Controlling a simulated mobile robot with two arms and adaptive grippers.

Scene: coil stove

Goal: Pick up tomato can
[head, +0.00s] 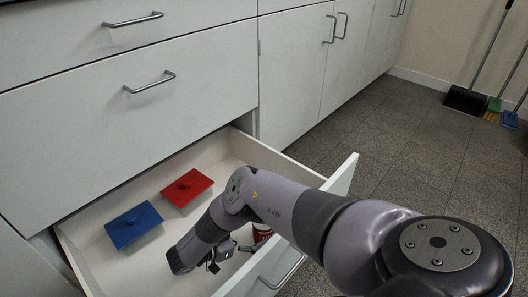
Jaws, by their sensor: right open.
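The tomato can (262,233), red with white, stands inside the open drawer (85,250) near its front right corner. Only part of it shows, as my right arm passes in front of it. My right gripper (234,254) reaches down into the drawer just left of the can. Its jaws are open, with dark fingers toward the can. It is partly hidden by its own wrist, and I cannot tell whether it touches the can. My left gripper is not in view.
The drawer's front panel and handle (285,272) are beside the arm. White cabinets (300,65) stand behind. Brooms (470,98) stand far right; the floor between is clear.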

